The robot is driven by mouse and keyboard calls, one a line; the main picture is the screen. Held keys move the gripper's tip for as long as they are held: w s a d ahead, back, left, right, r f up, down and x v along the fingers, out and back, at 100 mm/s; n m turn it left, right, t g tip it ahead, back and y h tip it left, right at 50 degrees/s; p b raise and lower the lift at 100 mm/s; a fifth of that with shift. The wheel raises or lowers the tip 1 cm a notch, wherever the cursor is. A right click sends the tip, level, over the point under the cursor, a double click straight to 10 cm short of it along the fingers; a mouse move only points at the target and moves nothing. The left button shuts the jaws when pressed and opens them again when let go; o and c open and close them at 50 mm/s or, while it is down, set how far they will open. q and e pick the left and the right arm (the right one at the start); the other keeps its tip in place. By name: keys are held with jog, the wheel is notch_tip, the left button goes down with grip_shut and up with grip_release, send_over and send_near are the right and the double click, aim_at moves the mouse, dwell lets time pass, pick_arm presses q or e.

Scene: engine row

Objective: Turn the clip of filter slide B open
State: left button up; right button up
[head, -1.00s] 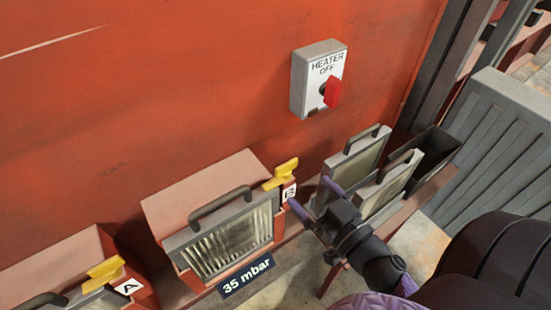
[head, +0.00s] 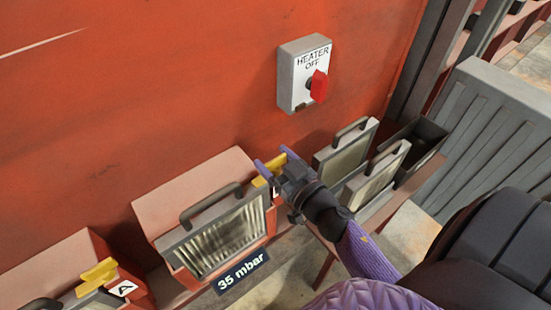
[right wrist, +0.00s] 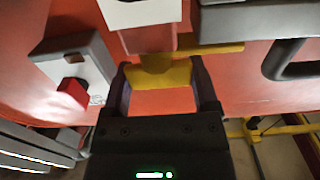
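Filter slide B (head: 222,232) is the grey framed filter with a handle in the middle red housing. Its yellow clip (head: 276,163) sits at the housing's upper right corner, partly covered by my right gripper (head: 275,160). In the right wrist view the clip (right wrist: 162,76) lies between the two fingers of my right gripper (right wrist: 160,82), one on each side. The fingers are spread, with the clip's wide end close to both; I cannot tell whether they touch it. The B label is hidden in the head view. My left gripper is not in view.
Slide A's yellow clip (head: 98,275) is at lower left. A heater switch box (head: 302,75) with a red knob (head: 318,86) is on the red wall above right. Two spare filters (head: 345,150) stand right of my gripper, beside an open grey bin (head: 422,145).

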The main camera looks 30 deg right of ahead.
jog(key=c, duration=0.4)
